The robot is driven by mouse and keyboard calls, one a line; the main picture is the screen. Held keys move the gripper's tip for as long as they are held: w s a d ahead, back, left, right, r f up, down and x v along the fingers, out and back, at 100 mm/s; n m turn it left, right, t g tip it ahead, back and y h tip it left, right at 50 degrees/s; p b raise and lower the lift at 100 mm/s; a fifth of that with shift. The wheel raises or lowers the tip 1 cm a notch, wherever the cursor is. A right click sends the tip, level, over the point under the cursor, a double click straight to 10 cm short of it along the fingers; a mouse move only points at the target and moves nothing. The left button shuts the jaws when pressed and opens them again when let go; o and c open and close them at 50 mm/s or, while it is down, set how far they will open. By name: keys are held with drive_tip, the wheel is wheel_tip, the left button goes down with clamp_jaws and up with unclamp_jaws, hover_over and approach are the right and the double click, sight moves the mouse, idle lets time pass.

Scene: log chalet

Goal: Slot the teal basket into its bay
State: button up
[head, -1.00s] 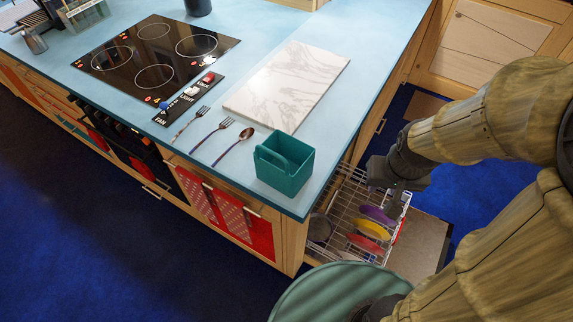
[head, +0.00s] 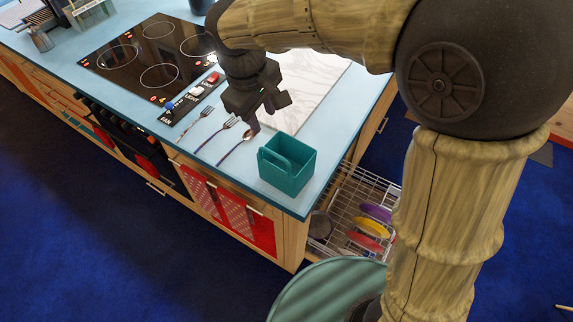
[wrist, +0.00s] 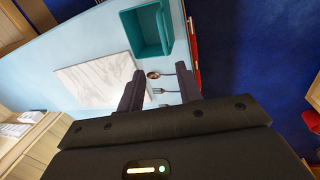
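The teal basket (head: 284,178) stands upright near the front corner of the blue counter, its open top and handle facing up. It also shows in the wrist view (wrist: 147,32), beyond my fingers. My gripper (head: 268,112) is above the counter, behind and left of the basket, over the cutlery and marble board. In the wrist view my gripper (wrist: 160,76) has its fingers apart with nothing held between them. A pulled-out wire dish rack (head: 350,180) sits below the counter at right, holding purple, yellow and red plates. I cannot make out which part of it is the bay.
Two forks and a spoon (head: 236,147) lie left of the basket. A white marble board (head: 318,88) lies behind it. A black cooktop (head: 150,60) is further left. My arm hides the right side of the rack and the floor behind.

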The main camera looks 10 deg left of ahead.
sight(275, 152)
drive_tip(key=shift+d, duration=0.1)
drive_tip(key=f, duration=0.4)
drive_tip(key=w+f+p, duration=0.1)
drive_tip(key=f, duration=0.3)
drive_tip(key=w+d+f, duration=0.1)
drive_tip(key=f, duration=0.3)
drive_tip(key=shift+w+f+p, duration=0.1)
drive_tip(key=shift+p, duration=0.2)
drive_tip(key=shift+d, duration=0.1)
drive_tip(key=shift+f, duration=0.4)
drive_tip(key=f, duration=0.1)
drive_tip(key=f+p, duration=0.1)
drive_tip(key=f, duration=0.2)
drive_tip(key=shift+w+d+f, duration=0.15)
drive_tip(key=shift+d, duration=0.2)
clamp_jaws()
